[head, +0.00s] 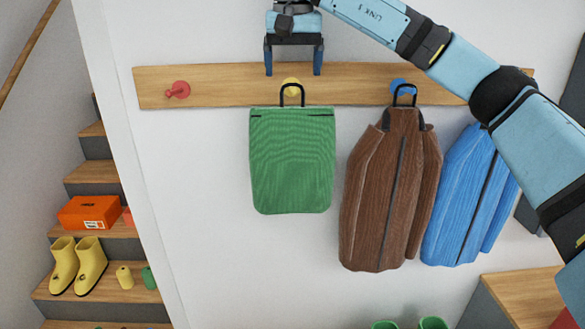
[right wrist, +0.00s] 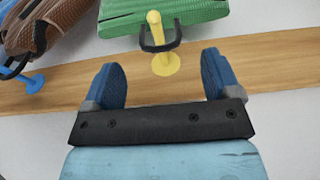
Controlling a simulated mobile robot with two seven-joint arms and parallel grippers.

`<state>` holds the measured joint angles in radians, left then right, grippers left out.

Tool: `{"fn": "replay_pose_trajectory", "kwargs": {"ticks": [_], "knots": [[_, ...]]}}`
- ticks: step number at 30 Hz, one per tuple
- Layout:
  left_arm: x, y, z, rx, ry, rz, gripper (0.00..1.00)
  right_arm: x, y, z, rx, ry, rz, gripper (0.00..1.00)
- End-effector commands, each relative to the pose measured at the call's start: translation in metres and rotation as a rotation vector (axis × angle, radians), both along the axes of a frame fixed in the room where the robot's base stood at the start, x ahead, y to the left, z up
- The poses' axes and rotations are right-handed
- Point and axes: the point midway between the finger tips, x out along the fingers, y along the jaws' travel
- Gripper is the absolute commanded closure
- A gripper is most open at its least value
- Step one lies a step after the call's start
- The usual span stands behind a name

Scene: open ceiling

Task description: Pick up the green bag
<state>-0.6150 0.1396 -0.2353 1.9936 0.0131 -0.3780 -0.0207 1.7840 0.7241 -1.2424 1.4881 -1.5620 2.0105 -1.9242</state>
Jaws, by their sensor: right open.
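The green bag (head: 292,165) hangs by its black loop handle (head: 292,92) on the yellow peg (head: 291,84) of a wooden wall rail. My right gripper (head: 293,72) is just above that peg, pointing down, with its blue fingers apart and nothing between them. In the right wrist view the open fingers (right wrist: 165,78) point toward the yellow peg (right wrist: 164,62) and the bag's loop (right wrist: 160,42). Only the top part of the green bag (right wrist: 195,14) shows there. My left gripper is not in view.
A brown jacket (head: 385,195) hangs on the blue peg (head: 398,86), close to the bag's right. A blue jacket (head: 462,205) hangs beyond it. The red peg (head: 181,89) on the rail (head: 228,86) is empty. Stairs with yellow boots (head: 91,262) and an orange box (head: 90,212) are at left.

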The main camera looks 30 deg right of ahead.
Motion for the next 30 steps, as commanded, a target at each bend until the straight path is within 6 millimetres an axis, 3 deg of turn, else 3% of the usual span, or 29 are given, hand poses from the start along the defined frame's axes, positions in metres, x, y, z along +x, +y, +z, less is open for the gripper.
{"fn": "replay_pose_trajectory", "kwargs": {"ticks": [5, 15, 21, 23, 30], "knots": [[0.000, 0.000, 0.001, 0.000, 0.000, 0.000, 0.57, -0.001, 0.001, -0.009, 0.000, 0.000, 0.000, 0.17], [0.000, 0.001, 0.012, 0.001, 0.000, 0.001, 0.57, -0.002, 0.001, -0.053, 0.000, 0.000, 0.000, 0.17], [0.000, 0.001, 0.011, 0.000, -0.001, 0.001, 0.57, -0.001, 0.002, -0.054, 0.000, -0.001, 0.000, 0.17], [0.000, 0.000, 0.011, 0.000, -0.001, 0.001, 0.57, -0.001, 0.002, -0.054, 0.001, 0.000, 0.000, 0.29], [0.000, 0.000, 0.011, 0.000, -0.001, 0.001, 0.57, -0.001, 0.002, -0.054, 0.001, 0.000, 0.000, 0.84]]}}
